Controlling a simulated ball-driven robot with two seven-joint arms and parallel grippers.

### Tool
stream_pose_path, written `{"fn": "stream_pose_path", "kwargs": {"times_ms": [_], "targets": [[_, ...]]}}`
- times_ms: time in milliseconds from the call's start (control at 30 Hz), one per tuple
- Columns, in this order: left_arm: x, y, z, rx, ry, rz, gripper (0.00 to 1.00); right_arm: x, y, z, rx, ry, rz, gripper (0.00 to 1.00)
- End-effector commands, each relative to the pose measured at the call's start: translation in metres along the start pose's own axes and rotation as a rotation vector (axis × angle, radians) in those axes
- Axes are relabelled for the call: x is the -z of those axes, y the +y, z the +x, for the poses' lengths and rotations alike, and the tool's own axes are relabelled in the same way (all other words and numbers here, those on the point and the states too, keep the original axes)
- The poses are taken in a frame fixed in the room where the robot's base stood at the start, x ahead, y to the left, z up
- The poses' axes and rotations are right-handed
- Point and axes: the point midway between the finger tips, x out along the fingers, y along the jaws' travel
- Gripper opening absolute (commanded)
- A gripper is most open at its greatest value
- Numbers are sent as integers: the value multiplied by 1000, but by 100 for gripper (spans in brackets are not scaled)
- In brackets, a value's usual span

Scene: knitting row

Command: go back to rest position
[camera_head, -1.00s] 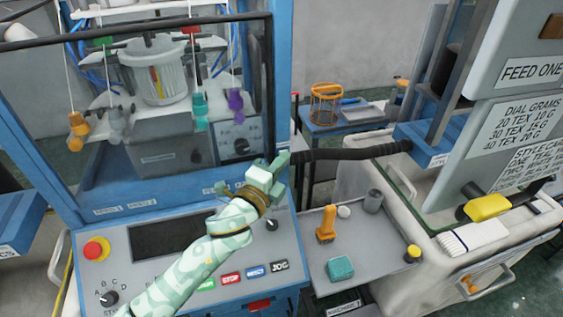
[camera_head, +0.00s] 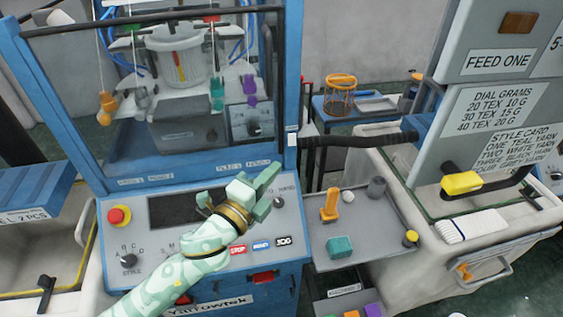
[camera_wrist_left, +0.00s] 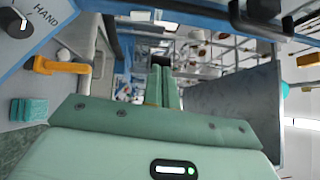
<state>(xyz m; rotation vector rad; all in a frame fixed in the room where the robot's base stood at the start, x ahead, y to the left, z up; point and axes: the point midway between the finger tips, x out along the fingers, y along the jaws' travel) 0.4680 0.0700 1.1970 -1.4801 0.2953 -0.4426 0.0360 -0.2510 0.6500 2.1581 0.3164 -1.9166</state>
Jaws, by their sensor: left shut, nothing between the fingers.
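My left gripper (camera_head: 269,180) is pale green with a brass-coloured wrist ring. It is shut and empty, held in front of the machine's control panel (camera_head: 152,262). In the head view it overlaps the area between the dark display (camera_head: 178,208) and the HAND knob (camera_head: 278,202). In the left wrist view its closed fingers (camera_wrist_left: 162,84) point away, with nothing between them. My right gripper is in neither view.
A grey side tray (camera_head: 372,221) right of the panel holds an orange tool (camera_head: 330,204), a teal block (camera_head: 340,247) and small cups. A red stop button (camera_head: 118,216) is at the panel's left.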

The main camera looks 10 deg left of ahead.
Motion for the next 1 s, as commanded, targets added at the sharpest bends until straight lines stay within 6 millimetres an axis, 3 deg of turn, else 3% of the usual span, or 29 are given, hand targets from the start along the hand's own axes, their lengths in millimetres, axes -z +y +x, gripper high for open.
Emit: {"fn": "stream_pose_path", "kwargs": {"times_ms": [733,867,1000], "targets": [[-7,2,-16,-28,-46,-44,0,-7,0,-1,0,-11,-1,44],[-37,27,-52,-164,-264,-248,0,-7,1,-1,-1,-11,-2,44],[-73,66,-126,-360,-582,-499,0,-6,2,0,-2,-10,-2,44]]}}
